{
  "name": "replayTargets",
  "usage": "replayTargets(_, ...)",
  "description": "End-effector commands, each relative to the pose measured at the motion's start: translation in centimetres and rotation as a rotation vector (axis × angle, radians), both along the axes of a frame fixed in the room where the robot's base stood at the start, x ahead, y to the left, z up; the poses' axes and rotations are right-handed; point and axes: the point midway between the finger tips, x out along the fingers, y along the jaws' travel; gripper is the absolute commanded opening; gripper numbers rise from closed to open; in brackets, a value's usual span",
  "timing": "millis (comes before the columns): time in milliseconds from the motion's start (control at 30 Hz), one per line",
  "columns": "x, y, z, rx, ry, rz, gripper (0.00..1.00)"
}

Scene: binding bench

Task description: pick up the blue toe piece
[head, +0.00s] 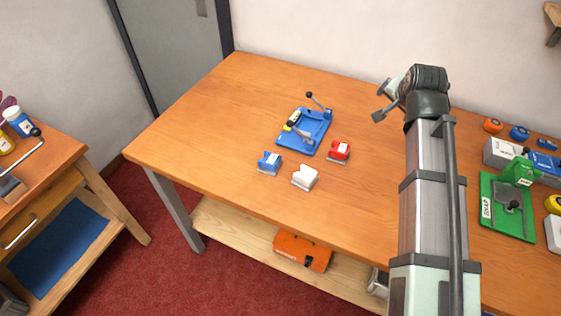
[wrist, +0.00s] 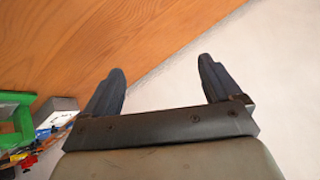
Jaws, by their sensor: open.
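The blue toe piece (head: 268,163) sits on the wooden bench, left of a white piece (head: 305,177) and in front of the blue fixture (head: 304,131). A red piece (head: 339,151) stands to the right of the fixture. My gripper (head: 380,104) is raised above the back of the bench, to the right of and well apart from the blue piece. In the wrist view its two dark fingers (wrist: 158,82) are spread apart with nothing between them. The blue toe piece is not in the wrist view.
A green press (head: 511,200) and several small boxes and rolls crowd the bench's right end. An orange case (head: 303,251) lies on the lower shelf (head: 235,231). The bench's left part is clear.

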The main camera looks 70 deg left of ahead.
Motion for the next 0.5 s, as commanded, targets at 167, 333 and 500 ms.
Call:
replayTargets(167, -7.7, 2.6, -1.1, -0.092, 0.01, 0.079, 0.92)
replayTargets(333, -14.7, 4.0, -1.9, -0.179, 0.008, 0.144, 0.92)
replayTargets(500, -21.6, 4.7, -2.6, -0.266, -0.003, 0.202, 0.92)
